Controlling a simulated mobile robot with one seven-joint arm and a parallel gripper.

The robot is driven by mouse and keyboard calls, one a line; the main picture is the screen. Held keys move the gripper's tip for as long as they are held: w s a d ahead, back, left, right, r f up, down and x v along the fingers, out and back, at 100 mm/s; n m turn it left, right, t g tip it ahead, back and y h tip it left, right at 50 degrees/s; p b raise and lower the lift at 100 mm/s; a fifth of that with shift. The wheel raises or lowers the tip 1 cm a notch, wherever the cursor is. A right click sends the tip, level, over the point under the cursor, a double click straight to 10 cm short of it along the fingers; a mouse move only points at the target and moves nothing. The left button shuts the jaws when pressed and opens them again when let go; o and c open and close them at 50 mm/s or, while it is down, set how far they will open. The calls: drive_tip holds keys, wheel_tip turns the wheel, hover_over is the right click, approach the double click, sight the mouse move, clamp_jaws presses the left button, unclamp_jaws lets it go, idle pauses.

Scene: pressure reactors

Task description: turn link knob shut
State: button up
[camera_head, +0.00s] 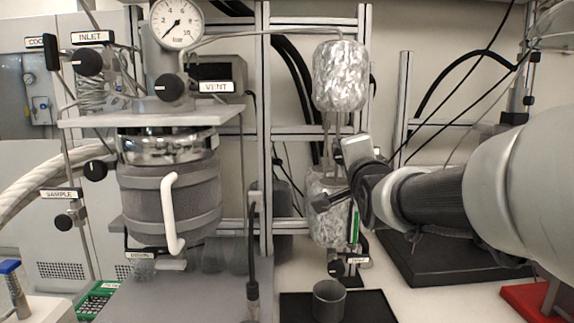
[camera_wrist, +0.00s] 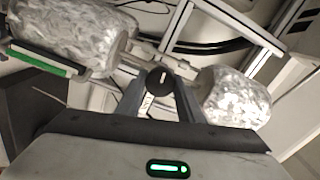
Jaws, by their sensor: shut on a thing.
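The link knob (camera_wrist: 160,78) is a round black knob with a short white mark. In the wrist view it sits between the tips of my gripper (camera_wrist: 158,86), and the fingers are shut on its sides. A white label (camera_wrist: 147,104) beside it is partly covered by a finger and cannot be read fully. The knob lies between two foil-wrapped cylinders, the larger one (camera_wrist: 70,35) at left and the other (camera_wrist: 234,97) at right. In the head view my gripper (camera_head: 328,198) is by the lower foil-wrapped cylinder (camera_head: 322,235), and I cannot make out the knob there.
The upper foil-wrapped cylinder (camera_head: 340,76) hangs on the metal frame (camera_head: 266,150). Another black knob (camera_head: 336,268) is below, above a cup (camera_head: 328,301) on a black mat. The large reactor (camera_head: 170,195), with gauge (camera_head: 176,23) and several knobs, stands left.

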drive_tip(key=shift+m+b, duration=0.45)
drive_tip(key=shift+m, duration=0.15)
drive_tip(key=shift+r, duration=0.1)
drive_tip(key=o, duration=1.1)
drive_tip(key=shift+c, duration=0.2)
drive_tip(key=s, duration=1.7)
drive_tip(key=shift+s+b, duration=0.2)
drive_tip(key=shift+b, duration=0.1)
